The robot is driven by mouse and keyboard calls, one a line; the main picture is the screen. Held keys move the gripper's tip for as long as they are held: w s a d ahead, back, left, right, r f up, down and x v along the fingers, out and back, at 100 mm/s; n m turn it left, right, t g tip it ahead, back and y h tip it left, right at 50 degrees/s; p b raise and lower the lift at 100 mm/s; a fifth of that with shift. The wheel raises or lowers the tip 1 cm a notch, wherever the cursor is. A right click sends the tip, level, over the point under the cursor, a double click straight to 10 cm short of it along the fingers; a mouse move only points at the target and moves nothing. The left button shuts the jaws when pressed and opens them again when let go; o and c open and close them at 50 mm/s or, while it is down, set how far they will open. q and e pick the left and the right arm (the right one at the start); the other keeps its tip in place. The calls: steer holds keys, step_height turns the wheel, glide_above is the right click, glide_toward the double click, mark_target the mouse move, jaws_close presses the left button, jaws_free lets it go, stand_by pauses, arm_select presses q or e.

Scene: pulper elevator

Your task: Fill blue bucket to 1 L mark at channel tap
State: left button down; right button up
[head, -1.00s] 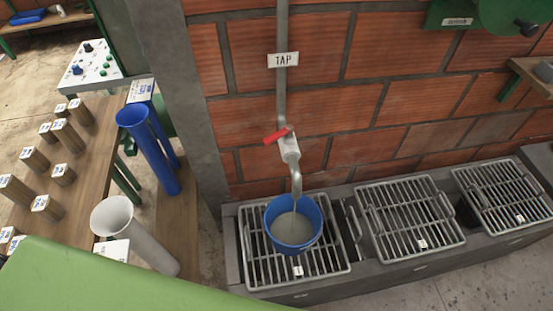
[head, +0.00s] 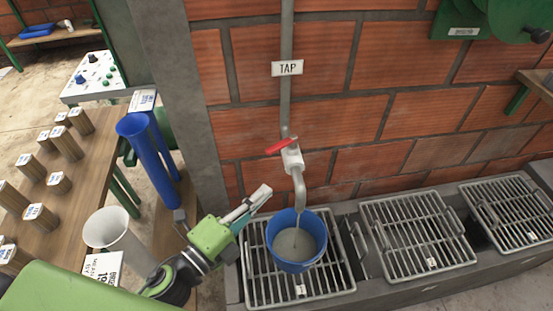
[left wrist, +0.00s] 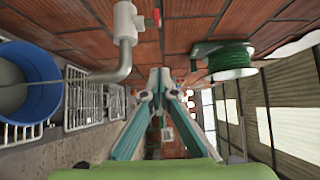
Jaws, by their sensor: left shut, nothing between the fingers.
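The blue bucket (head: 298,263) stands upright on the left metal grate (head: 262,289), under the spout of the tap (head: 297,180). Greyish liquid fills part of it, and a thin stream seems to fall from the spout. The tap's red lever (head: 281,146) slants sideways. I cannot read a 1 L mark. My left gripper (head: 258,200) is shut and empty, left of the spout and below the lever. In the left wrist view, the bucket (left wrist: 28,85) and tap (left wrist: 125,35) are at left, and my gripper (left wrist: 160,82) is at centre.
More grates (head: 415,235) line the channel to the right. A brick wall (head: 400,115) stands behind the tap. At left are a wooden table (head: 90,165) with several wooden blocks, blue tubes (head: 150,160) and a grey-white tube (head: 112,230). A green reel (left wrist: 222,60) hangs on the wall.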

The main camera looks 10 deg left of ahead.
mark_target(283, 144)
arm_select(q)
steer(key=w+d+p, duration=0.1)
steer(key=w+p, duration=0.3)
steer(key=w, duration=0.7)
steer(key=shift+w, duration=0.15)
steer(key=shift+a+m+h, duration=0.25)
steer(key=shift+m+h, duration=0.05)
steer(key=shift+h, duration=0.2)
